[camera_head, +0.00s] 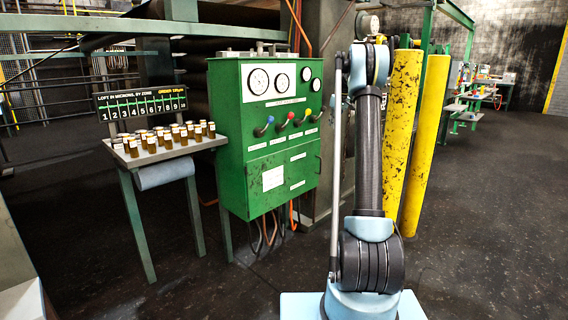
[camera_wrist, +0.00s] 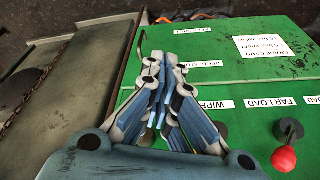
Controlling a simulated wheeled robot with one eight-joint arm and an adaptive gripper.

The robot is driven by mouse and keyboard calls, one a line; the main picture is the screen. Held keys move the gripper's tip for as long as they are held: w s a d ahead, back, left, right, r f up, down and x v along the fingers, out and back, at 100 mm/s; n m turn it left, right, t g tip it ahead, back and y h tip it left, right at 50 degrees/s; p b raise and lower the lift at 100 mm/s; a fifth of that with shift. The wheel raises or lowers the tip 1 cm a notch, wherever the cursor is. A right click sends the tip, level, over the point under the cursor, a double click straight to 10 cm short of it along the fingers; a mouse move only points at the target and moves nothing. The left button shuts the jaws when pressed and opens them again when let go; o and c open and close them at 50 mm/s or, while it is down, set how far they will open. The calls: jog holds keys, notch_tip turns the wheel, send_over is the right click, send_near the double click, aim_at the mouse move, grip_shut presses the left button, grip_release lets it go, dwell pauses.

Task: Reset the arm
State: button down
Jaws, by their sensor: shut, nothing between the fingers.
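My arm (camera_head: 369,150) stands upright at the right of centre in the head view, with a blue-and-black joint at its top. My gripper is not distinguishable in that view. In the wrist view my gripper (camera_wrist: 165,75) shows with its fingers together and nothing held. Behind it is the green control cabinet (camera_head: 255,150), which also fills much of the wrist view (camera_wrist: 215,60). A red knob (camera_wrist: 284,158) on the cabinet is at the lower right, apart from the fingers.
A table (camera_head: 170,153) with several small brown bottles (camera_head: 150,142) stands left of the cabinet, under a black numbered display (camera_head: 143,103). Two yellow posts (camera_head: 427,140) stand close right of my arm. Open dark floor (camera_head: 490,220) lies further right. A grey metal surface (camera_wrist: 75,75) is at the wrist view's left.

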jog(key=s+a+r+m+h, duration=0.1)
jog(key=s+a+r, duration=0.15)
jog(key=s, duration=1.65)
jog(key=s+a+r+m, duration=0.15)
jog(key=s+a, duration=0.25)
jog(key=s, duration=1.4)
jog(key=s+f, duration=0.7)
jog(key=s, duration=0.4)
jog(key=s+f+m, duration=0.1)
jog(key=s+f, duration=0.6)
jog(key=s, duration=0.4)
jog(key=s+f+m+g, duration=0.1)
jog(key=s+f, duration=0.6)
jog(key=s, duration=0.4)
jog(key=shift+s+a+f+h, duration=0.2)
jog(key=shift+a+f+h, duration=0.1)
jog(key=shift+h, duration=0.1)
